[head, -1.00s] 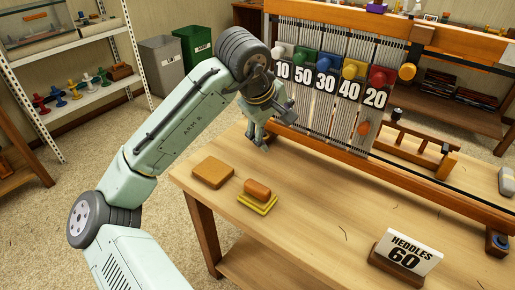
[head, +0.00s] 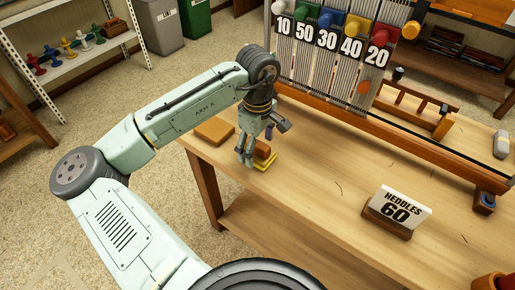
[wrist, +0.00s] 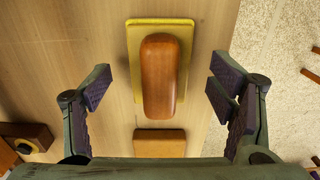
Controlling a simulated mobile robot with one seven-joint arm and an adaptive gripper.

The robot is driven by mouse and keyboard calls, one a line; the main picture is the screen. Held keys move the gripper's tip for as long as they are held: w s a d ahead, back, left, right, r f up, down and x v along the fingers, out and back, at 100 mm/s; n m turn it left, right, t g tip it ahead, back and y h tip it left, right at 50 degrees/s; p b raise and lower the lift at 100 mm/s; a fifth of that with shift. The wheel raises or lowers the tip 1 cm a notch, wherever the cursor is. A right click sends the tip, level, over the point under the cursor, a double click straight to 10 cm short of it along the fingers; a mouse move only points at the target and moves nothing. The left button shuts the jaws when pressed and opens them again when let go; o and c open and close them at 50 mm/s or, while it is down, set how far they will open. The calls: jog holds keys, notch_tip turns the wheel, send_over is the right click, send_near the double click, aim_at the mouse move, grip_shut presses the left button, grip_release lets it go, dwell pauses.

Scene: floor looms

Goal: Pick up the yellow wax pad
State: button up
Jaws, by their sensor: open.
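The yellow wax pad (head: 266,164) lies flat near the bench's left end, partly hidden behind my gripper in the head view. A rounded brown block (head: 262,149) sits on top of it. In the wrist view the yellow pad (wrist: 135,60) shows as a rectangle around the longer brown block (wrist: 160,75). My gripper (head: 246,154) is open, pointing down. In the wrist view its fingers (wrist: 160,92) stand wide apart, one on each side of the pad and block, with gaps on both sides. Nothing is between the fingers' pads in contact.
A flat tan block (head: 214,131) lies close to the pad, also in the wrist view (wrist: 160,143). The loom (head: 340,60) with numbered tags stands behind. A "HEDDLES 60" sign (head: 398,208) stands at right. The bench's middle is clear.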

jog(key=shift+f, duration=0.75)
jog(key=shift+c, duration=0.4)
jog(key=c, duration=1.3)
jog(key=shift+r, duration=0.1)
jog(key=shift+r, duration=0.7)
jog(key=shift+s+r+b, duration=0.25)
jog(key=shift+r+b, duration=0.4)
jog(key=shift+r, duration=0.3)
jog(key=s+r+b, duration=0.1)
jog(key=s+b, duration=0.1)
jog(key=s, duration=1.3)
jog(key=shift+s+r, duration=0.25)
jog(key=shift+r, duration=0.05)
